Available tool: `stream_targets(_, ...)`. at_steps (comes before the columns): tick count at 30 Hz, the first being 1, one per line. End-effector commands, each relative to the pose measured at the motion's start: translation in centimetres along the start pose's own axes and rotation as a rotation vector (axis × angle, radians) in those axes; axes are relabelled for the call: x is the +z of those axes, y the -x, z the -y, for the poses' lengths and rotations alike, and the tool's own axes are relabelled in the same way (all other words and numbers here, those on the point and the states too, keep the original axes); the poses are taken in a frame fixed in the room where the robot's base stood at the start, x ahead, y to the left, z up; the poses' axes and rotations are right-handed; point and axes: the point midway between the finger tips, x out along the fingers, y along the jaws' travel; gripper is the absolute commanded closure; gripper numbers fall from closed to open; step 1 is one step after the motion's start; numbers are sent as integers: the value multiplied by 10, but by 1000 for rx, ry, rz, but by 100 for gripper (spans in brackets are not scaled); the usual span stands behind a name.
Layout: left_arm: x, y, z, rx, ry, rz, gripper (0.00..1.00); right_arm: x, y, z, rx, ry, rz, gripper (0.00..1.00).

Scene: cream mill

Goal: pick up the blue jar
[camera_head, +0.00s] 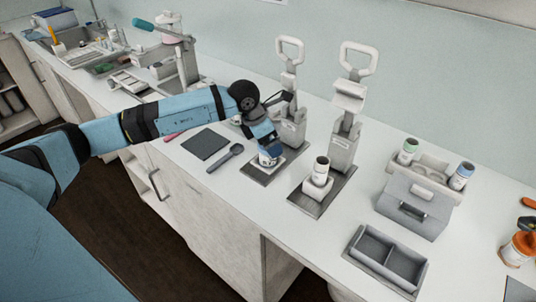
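A small white jar with a blue lid (461,176) stands upright at the right end of the rack on the grey box. My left gripper (267,150) is far to its left, pointing down over the base of the left lever press. A small pale container (268,159) stands there at the fingertips, partly hidden by them. I cannot tell whether the fingers grip it or what colour its top is. My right gripper is not in view.
A green-lidded jar (407,151) shares the rack on the grey box (413,203). A dark-topped jar (320,170) stands on the right lever press (347,120). An empty two-compartment tray (385,258) lies at the front. An orange-topped container (519,248) stands at far right.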

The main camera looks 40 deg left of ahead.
Motion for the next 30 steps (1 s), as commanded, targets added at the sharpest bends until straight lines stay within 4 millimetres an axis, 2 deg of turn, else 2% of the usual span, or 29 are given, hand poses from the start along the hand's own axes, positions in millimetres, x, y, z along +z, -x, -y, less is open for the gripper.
stream_targets(4, 0, -15, 0, -1, 1, 0, 8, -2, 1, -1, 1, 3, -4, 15)
stream_targets(11, -1, -16, 0, 0, 0, 0, 8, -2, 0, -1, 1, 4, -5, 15)
stream_targets(14, -1, -16, 0, 0, 0, 0, 26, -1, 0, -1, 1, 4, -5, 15)
stream_targets(16, -1, -16, 0, 0, 0, 0, 43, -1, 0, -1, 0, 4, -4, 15)
stream_targets(17, 0, -16, 0, 0, 0, 0, 46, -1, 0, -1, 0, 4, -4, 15)
stream_targets(30, 2, -11, 0, 1, 0, 3, 46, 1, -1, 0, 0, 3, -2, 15)
